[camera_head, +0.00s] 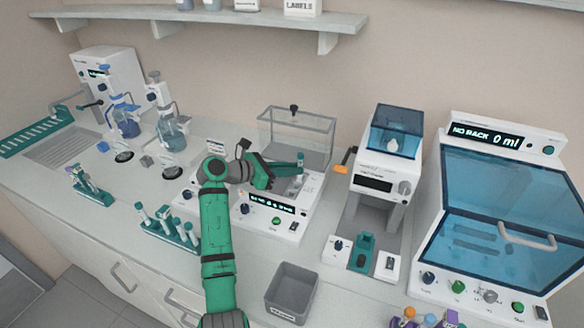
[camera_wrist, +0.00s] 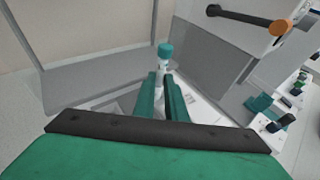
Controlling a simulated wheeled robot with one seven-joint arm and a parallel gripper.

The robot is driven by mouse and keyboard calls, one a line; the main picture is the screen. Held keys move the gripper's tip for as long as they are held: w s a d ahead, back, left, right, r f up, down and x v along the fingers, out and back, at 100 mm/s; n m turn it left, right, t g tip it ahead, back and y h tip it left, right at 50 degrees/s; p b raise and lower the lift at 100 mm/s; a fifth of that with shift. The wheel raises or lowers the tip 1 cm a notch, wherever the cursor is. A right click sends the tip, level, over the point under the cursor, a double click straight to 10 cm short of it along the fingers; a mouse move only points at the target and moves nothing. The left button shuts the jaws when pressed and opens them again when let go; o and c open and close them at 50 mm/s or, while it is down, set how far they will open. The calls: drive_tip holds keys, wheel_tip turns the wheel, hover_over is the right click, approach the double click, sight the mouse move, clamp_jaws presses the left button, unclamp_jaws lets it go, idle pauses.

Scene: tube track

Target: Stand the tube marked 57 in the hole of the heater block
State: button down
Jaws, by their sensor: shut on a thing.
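My gripper (camera_head: 296,169) is shut on a tube with a teal cap (camera_wrist: 164,52). The tube stands upright between the fingertips in the wrist view, with its cap above them; its marking cannot be read. The gripper reaches over a white bench unit (camera_head: 262,218) with a lit display, knobs and a green button, in front of a clear box (camera_head: 300,128) with a dark knob on top. The tube's lower end is hidden by the fingers, so I cannot tell whether it touches the unit. I cannot tell which unit is the heater block, and no hole shows clearly.
Teal racks with tubes stand at the left (camera_head: 165,226) and farther left (camera_head: 88,188). A grey bin (camera_head: 291,291) is at the front. A machine with an orange handle (camera_head: 346,159) and a large blue-windowed machine (camera_head: 505,215) stand to the right.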

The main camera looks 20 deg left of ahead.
drive_tip(key=shift+f, duration=0.1)
drive_tip(key=c, duration=1.7)
unclamp_jaws()
drive_tip(key=v, duration=1)
drive_tip(key=shift+s+a+r, duration=0.2)
drive_tip(key=shift+s, duration=0.1)
